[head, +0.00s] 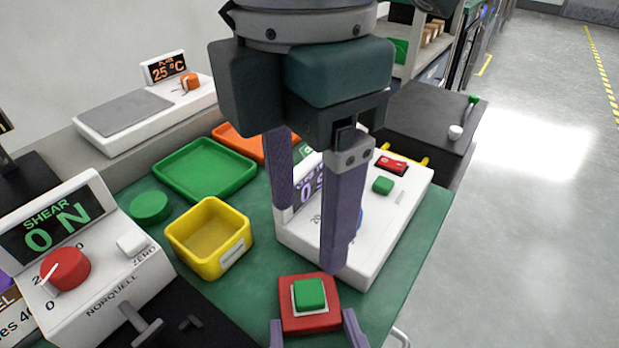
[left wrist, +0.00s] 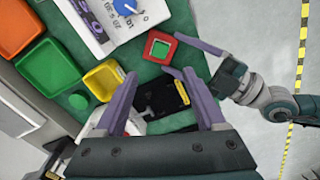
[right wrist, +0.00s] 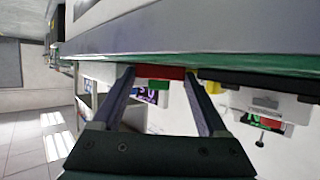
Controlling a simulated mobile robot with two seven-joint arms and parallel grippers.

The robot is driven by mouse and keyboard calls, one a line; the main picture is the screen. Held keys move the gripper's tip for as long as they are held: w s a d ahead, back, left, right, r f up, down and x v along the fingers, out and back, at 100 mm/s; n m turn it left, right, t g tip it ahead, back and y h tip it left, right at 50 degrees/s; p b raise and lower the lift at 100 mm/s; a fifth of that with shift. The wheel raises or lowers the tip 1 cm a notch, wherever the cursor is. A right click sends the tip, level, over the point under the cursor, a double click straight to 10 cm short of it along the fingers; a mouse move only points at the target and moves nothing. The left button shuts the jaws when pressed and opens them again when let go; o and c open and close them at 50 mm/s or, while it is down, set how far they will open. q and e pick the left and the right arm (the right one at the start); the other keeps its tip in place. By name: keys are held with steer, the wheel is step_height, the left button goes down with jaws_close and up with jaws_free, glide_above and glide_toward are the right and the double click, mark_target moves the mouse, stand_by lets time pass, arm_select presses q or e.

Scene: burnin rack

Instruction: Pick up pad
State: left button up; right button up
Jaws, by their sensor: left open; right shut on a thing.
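A green square pad (head: 310,292) with a white border sits on a red square block (head: 290,322) at the bottom middle of the head view. The block also shows in the left wrist view (left wrist: 151,56). My right gripper (head: 313,320) is shut on the red block, one finger on each side. In the right wrist view the block (right wrist: 160,72) is between the fingertips, with a strip of green below it. My left gripper (head: 309,245) is open and empty, above the white instrument, with its fingers pointing down. Its fingers are wide apart in the left wrist view (left wrist: 157,74).
A white instrument (head: 400,215) with a red switch stands behind the block. A yellow bin (head: 212,265), green tray (head: 205,170), orange tray (head: 235,140) and green round piece (head: 151,206) lie on the green mat (head: 425,235). A shear tester (head: 110,260) stands at left.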

arm_select(q)
steer(key=r+m, duration=0.1)
steer(key=m, duration=0.4)
glide_above(297, 293)
steer(key=f, duration=0.6)
steer(key=shift+d+f, duration=0.25)
steer(key=shift+f, duration=0.05)
steer(key=f, duration=0.5)
steer(key=shift+a+f, duration=0.15)
steer(key=shift+a, duration=0.05)
jaws_close()
